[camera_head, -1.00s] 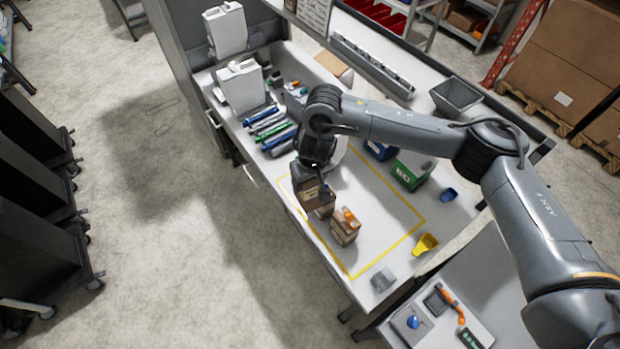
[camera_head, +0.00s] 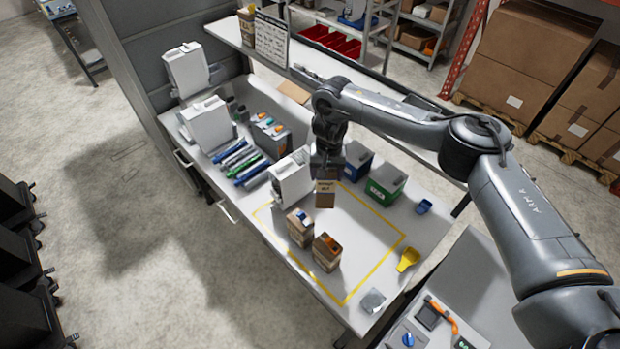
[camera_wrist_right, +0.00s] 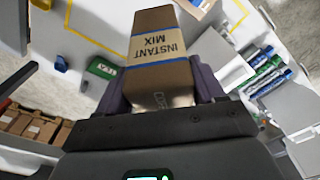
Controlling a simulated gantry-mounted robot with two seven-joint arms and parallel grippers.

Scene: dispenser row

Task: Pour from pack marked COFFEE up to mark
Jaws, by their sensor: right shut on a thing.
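My right gripper (camera_head: 327,166) is shut on a brown pack (camera_head: 325,195), which it holds from above, roughly upright over the bench. In the right wrist view the pack (camera_wrist_right: 155,22) has a pale label reading INSTANT MIX; smaller lettering near the fingers is partly hidden and seems to begin COF. A white dispenser (camera_head: 289,180) stands just left of the held pack. Two other brown packs stand in front: one with a blue top piece (camera_head: 299,230), one with an orange top piece (camera_head: 327,254). No fill mark can be made out. My left gripper is not in view.
A blue bin (camera_head: 357,161) and a green bin (camera_head: 384,187) stand behind and right of the held pack. A small blue cup (camera_head: 424,206) and a yellow scoop (camera_head: 408,260) lie to the right. The yellow-outlined area's right part is bare.

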